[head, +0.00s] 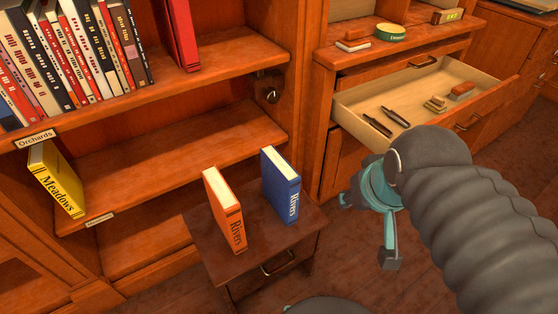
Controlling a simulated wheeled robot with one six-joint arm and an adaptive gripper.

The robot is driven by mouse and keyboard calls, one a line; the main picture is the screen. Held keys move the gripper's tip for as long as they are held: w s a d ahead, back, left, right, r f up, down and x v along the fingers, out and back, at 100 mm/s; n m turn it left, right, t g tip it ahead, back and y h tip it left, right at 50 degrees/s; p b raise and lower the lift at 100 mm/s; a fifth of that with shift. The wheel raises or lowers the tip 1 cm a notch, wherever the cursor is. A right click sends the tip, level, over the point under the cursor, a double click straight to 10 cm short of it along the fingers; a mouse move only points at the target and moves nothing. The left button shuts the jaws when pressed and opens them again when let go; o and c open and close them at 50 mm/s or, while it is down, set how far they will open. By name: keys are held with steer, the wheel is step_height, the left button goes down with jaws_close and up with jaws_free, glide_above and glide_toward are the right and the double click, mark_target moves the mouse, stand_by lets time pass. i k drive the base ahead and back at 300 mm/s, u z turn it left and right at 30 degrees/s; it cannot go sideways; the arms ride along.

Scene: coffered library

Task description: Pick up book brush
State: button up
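The book brush cannot be named for certain at this size. In the open drawer (418,97), a small reddish-brown block with a paler underside (461,91) lies at the right end and looks brush-like. A tan ridged piece (435,104) lies just left of it. Two dark slim tools (386,121) lie near the drawer's front left. A similar red-brown and white block (353,44) sits on the ledge above. My gripper (368,228) is teal with grey tips, in front of and below the drawer. Its fingers are apart with nothing seen between them.
A small dark table (205,240) bears an upright orange book (224,212) and a blue book (281,186) left of my gripper. A green tin (390,32) stands on the ledge. The bookcase (200,155) holds a yellow book (56,180). Floor shows right of the table.

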mark_target(462, 91)
steer(key=u, duration=0.05)
steer(key=k, duration=0.6)
steer(key=z, duration=0.7)
steer(key=i, duration=0.65)
steer(key=z, duration=0.7)
steer(key=i, duration=1.55)
steer(key=u, duration=0.5)
